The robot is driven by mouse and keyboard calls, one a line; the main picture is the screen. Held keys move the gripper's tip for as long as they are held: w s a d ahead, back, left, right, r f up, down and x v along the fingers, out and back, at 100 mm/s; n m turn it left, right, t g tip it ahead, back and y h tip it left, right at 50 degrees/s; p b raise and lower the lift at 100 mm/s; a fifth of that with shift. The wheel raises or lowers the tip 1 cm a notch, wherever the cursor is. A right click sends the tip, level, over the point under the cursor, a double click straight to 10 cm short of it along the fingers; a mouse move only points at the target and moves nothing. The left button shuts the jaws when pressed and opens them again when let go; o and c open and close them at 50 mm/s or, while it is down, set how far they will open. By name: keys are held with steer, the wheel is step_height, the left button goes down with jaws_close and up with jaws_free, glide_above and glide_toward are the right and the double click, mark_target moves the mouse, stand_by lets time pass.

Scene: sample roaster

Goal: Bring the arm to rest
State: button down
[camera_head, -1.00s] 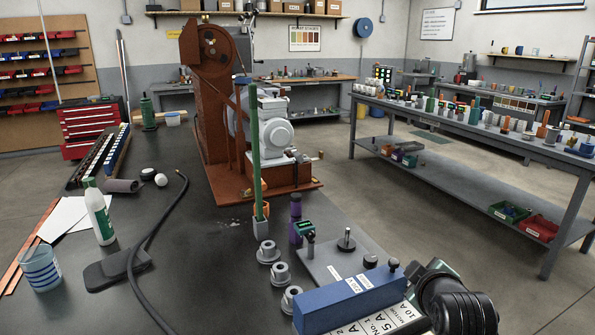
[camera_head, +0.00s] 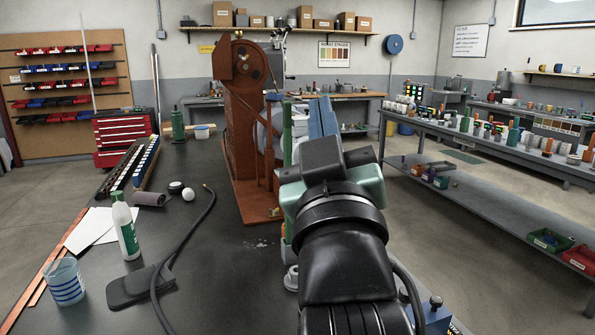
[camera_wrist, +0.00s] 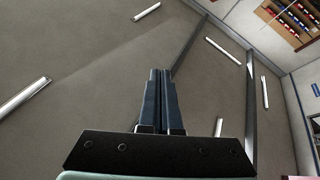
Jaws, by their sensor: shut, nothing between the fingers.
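My gripper (camera_head: 323,103) is raised in front of the camera, its blue-grey fingers pointing up. In the wrist view the two fingers (camera_wrist: 160,72) lie side by side, shut and empty, with the ceiling beyond them. My arm hides part of the brown roaster machine (camera_head: 237,135) and most of the things at the bench's right front. I cannot tell any contact between the gripper and the machine.
On the dark bench stand a white-green bottle (camera_head: 125,230) and a striped cup (camera_head: 65,283). A black hose (camera_head: 178,245) lies left of my arm. A blue block (camera_head: 435,316) shows at the lower right. A grey side table (camera_head: 480,145) stands to the right.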

steer(key=s+a+r+m+t, duration=0.35)
steer(key=s+r, duration=0.55)
steer(key=s, duration=0.5)
step_height(320, 180, up, 20)
steer(key=p, duration=2)
steer(key=shift+w+d+m+t+h+p, duration=0.2)
steer(key=shift+d+m+t+h+p, duration=0.15)
steer(key=shift+d+t+h, duration=0.1)
